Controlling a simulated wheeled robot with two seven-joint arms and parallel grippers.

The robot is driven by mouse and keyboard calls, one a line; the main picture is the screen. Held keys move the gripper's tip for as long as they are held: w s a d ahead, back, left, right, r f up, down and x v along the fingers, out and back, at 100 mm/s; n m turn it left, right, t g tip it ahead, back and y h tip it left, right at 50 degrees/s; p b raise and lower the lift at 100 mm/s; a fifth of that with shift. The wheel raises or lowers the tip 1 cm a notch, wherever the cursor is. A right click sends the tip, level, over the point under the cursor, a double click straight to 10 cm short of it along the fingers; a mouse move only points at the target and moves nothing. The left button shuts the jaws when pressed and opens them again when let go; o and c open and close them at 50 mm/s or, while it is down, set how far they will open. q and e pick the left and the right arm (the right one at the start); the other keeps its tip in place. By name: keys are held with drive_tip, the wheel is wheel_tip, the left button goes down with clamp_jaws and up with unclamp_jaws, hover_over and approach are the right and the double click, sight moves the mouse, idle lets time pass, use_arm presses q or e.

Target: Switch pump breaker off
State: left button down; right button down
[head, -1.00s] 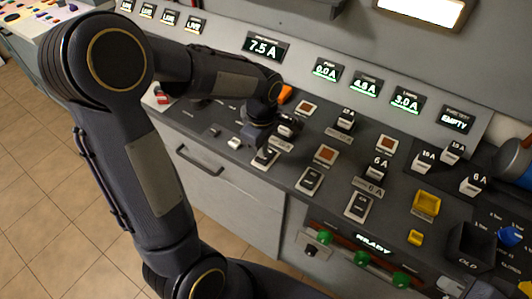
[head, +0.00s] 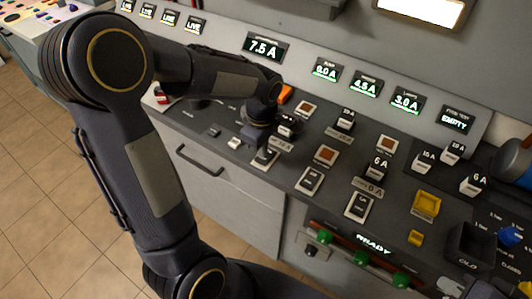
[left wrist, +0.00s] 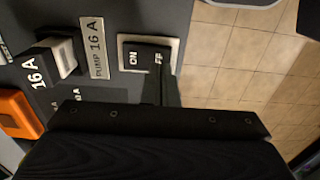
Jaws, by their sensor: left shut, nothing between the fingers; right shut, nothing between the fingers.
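The pump breaker is a black rocker in a pale frame (head: 266,160); the left wrist view shows it (left wrist: 135,55) marked ON and OFF, beside a "PUMP 16 A" label (left wrist: 96,48). My left gripper (head: 261,148) is shut and empty, pointing down at the rocker. In the left wrist view its fingertips (left wrist: 161,85) are at the OFF end and partly cover it; I cannot tell whether they touch. The rocker's tilt is unclear. The pump display (head: 326,70) reads 0.0 A.
Two similar rockers (head: 310,180) (head: 358,206) sit to the right. A 16 A fuse block (left wrist: 60,57) and an orange block (left wrist: 18,112) are near the breaker. A drawer handle (head: 199,160) is below the panel edge. The tiled floor at left is clear.

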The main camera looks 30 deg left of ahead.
use_arm(q)
drive_tip(key=shift+f+b, duration=0.8)
drive_tip(key=shift+f, duration=0.2)
idle(0.8)
drive_tip(key=shift+r, duration=0.1)
drive_tip(key=shift+r+p, duration=2.9)
drive_tip(key=shift+r, duration=0.6)
drive_tip(key=shift+s, duration=0.1)
drive_tip(key=s+d+r+m+t+h, duration=0.2)
drive_tip(key=s+r+m, duration=0.1)
drive_tip(key=s+m, duration=0.4)
drive_tip(key=s+d+r+m+t+h, duration=0.1)
drive_tip(key=s+d+r+m+t, duration=0.1)
drive_tip(key=s+m, duration=0.6)
drive_tip(key=shift+s+r+t+h, duration=0.4)
drive_tip(key=shift+s+r+t, duration=0.45)
drive_tip(key=shift+r, duration=0.4)
